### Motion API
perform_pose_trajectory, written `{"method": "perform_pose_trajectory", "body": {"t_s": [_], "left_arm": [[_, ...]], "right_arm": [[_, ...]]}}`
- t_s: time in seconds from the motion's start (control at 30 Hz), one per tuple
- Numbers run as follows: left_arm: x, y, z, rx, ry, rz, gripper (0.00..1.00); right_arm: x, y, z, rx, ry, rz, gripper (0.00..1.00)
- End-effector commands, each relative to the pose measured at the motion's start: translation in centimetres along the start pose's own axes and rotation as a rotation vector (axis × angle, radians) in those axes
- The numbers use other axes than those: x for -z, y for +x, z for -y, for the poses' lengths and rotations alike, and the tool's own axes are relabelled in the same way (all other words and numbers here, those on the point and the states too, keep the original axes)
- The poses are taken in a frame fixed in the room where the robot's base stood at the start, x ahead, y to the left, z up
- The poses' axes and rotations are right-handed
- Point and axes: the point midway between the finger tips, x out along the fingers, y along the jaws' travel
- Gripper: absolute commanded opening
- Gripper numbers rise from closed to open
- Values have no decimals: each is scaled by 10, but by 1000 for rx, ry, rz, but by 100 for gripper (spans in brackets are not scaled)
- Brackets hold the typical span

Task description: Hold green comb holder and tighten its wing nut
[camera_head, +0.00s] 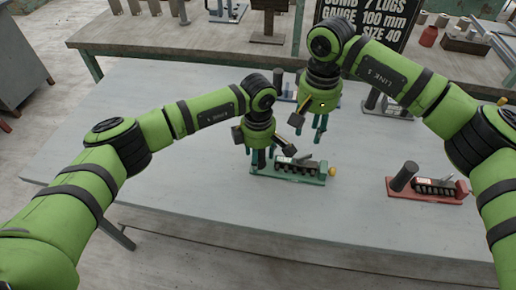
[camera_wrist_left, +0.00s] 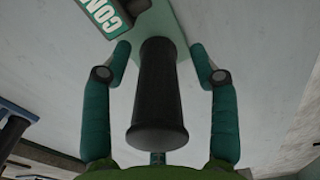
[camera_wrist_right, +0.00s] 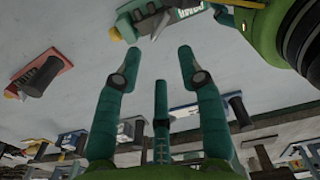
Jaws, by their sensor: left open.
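The green comb holder (camera_head: 316,180) lies on the grey table, with a row of black lugs and a dark upright handle at its left end. A small yellow piece (camera_head: 332,171), which looks like its wing nut, sits at the right end. My left gripper (camera_head: 258,160) is over the handle end. In the left wrist view its open fingers stand on both sides of the black handle (camera_wrist_left: 158,95), with gaps showing. My right gripper (camera_head: 311,130) is open and empty above the table, behind the green holder. In the right wrist view the yellow piece (camera_wrist_right: 115,33) shows beyond its fingertips.
A red comb holder (camera_head: 455,198) lies at the right. A blue holder (camera_head: 281,97) and another holder (camera_head: 397,114) stand farther back. A bench (camera_head: 150,40) with a dark sign (camera_head: 365,20) stands behind. The table's left and front are clear.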

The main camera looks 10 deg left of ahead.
Motion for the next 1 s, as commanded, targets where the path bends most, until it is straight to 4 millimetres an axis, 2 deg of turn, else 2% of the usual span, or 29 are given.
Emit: {"method": "perform_pose_trajectory", "body": {"t_s": [0.2,0.23,0.3,0.37,0.4,0.63,0.73,0.87,1.0], "left_arm": [[0,1,0,0,0,0,60],[0,1,0,0,0,0,56],[0,1,0,0,0,0,28],[0,1,0,1,0,0,4],[0,1,0,1,0,0,0],[0,1,0,1,0,-1,0],[1,1,0,2,0,-1,0],[1,1,0,2,0,-1,0],[1,1,0,2,0,-1,0]], "right_arm": [[0,0,0,0,0,0,39],[0,0,0,0,0,0,39],[0,0,0,0,0,0,39],[0,0,0,0,0,0,39],[0,0,0,0,0,0,39],[0,0,0,1,5,1,40],[2,-1,-3,19,71,16,40],[6,-2,-13,75,312,76,40],[12,-7,-27,147,650,178,40]]}}
